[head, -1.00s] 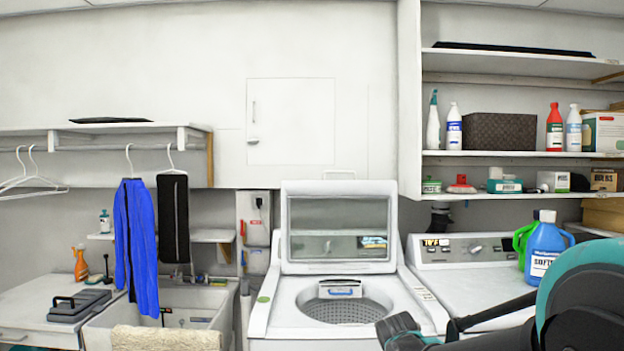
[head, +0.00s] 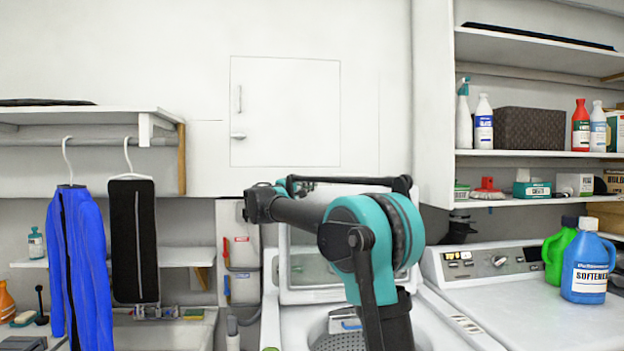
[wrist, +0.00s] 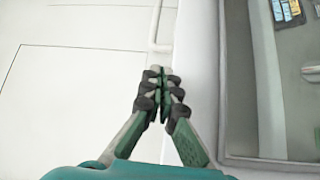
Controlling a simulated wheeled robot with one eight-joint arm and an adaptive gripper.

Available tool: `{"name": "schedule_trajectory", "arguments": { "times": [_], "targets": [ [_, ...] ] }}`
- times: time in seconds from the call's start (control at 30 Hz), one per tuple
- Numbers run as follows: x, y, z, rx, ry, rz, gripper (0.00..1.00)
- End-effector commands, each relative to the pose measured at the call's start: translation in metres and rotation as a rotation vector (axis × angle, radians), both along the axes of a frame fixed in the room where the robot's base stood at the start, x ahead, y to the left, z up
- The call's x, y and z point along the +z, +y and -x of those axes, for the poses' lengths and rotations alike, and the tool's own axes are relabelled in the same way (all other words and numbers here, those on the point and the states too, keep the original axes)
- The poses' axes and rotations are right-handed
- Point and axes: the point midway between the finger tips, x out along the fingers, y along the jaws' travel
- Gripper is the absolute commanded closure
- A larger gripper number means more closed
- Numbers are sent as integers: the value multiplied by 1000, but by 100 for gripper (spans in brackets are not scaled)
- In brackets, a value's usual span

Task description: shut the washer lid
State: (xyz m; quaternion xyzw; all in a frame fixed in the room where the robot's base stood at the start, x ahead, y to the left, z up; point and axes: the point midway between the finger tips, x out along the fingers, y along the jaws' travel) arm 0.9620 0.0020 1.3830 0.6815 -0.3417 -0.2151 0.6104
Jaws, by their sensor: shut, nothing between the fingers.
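The washer lid (head: 284,255) stands open, upright at the back of the white top-load washer (head: 295,325); my arm covers much of it in the head view. Its window frame and pale edge (wrist: 197,80) fill the right of the wrist view. A thin white handle-like bar (wrist: 154,28) shows just beyond my fingertips, beside the lid's edge. My gripper (wrist: 158,75) is shut and empty, close to the lid's edge; I cannot tell if it touches. In the head view I cannot make out the fingers.
A dryer (head: 520,300) stands at the right, with a blue softener jug (head: 588,268) and a green jug (head: 560,250) on it. Shelves (head: 530,153) hang above.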

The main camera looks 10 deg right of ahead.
Motion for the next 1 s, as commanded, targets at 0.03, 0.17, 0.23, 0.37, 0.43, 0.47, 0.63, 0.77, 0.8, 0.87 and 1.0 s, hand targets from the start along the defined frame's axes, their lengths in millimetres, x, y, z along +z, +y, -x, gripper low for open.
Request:
{"name": "schedule_trajectory", "arguments": {
  "times": [0.03,0.17,0.23,0.37,0.43,0.47,0.63,0.77,0.8,0.87,1.0],
  "targets": [
    [6,4,-3,3,-7,12,100],
    [12,2,-9,6,-14,25,100],
    [13,-4,-13,4,-14,25,100],
    [15,-20,-28,3,-13,25,100],
    [17,-29,-37,3,-13,25,100],
    [18,-33,-40,3,-13,25,100],
    [21,-52,-58,3,-12,24,100],
    [23,-61,-67,5,-12,25,100],
    [24,-63,-69,5,-12,24,100],
    [24,-65,-70,5,-12,23,100],
    [25,-66,-72,5,-12,23,100]
  ]
}}
